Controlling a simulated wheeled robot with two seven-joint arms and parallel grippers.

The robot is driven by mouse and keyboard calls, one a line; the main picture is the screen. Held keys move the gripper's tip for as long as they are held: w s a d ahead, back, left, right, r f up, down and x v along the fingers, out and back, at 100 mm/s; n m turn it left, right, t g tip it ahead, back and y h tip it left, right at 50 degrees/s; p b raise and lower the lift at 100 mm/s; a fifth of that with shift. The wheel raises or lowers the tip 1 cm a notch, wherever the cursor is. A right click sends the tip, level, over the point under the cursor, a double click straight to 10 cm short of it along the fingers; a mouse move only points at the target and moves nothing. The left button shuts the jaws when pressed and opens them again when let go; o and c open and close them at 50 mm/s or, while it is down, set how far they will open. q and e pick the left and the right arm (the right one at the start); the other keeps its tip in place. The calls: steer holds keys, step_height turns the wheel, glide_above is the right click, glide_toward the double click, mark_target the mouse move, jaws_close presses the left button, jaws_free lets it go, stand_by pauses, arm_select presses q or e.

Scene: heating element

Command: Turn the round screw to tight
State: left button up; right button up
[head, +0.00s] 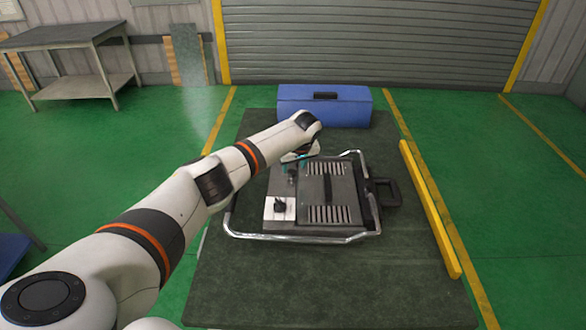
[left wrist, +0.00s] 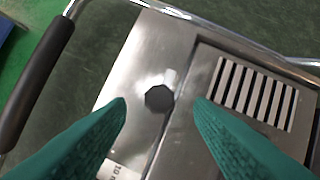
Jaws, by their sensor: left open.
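The round screw (left wrist: 159,98) is a dark, faceted knob on the bare metal strip of the heating element (left wrist: 125,75). In the left wrist view it lies between and just beyond the two green fingertips of my left gripper (left wrist: 161,106). The fingers are open, with a gap on each side of the screw, and I see no contact. In the head view the heating element (head: 327,190) lies on the table, and my left gripper (head: 299,157) is over its far left corner. The screw is hard to make out there. My right gripper is not in view.
A chrome tube frame (head: 300,238) surrounds the heating element, with a black handle (head: 390,192) on its right. A blue toolbox (head: 325,108) stands behind it on the dark table (head: 330,285). The table's front part is clear. A yellow rail (head: 430,209) runs along the right.

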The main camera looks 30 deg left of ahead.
mark_target(292, 171)
arm_select(q)
steer(key=shift+x, duration=1.2)
steer(key=shift+a+f+b, duration=0.1)
steer(key=shift+f+b, duration=0.15)
steer(key=shift+b, duration=0.05)
steer(key=shift+w+f, duration=0.1)
steer(key=shift+a+f, duration=0.1)
steer(key=c, duration=1)
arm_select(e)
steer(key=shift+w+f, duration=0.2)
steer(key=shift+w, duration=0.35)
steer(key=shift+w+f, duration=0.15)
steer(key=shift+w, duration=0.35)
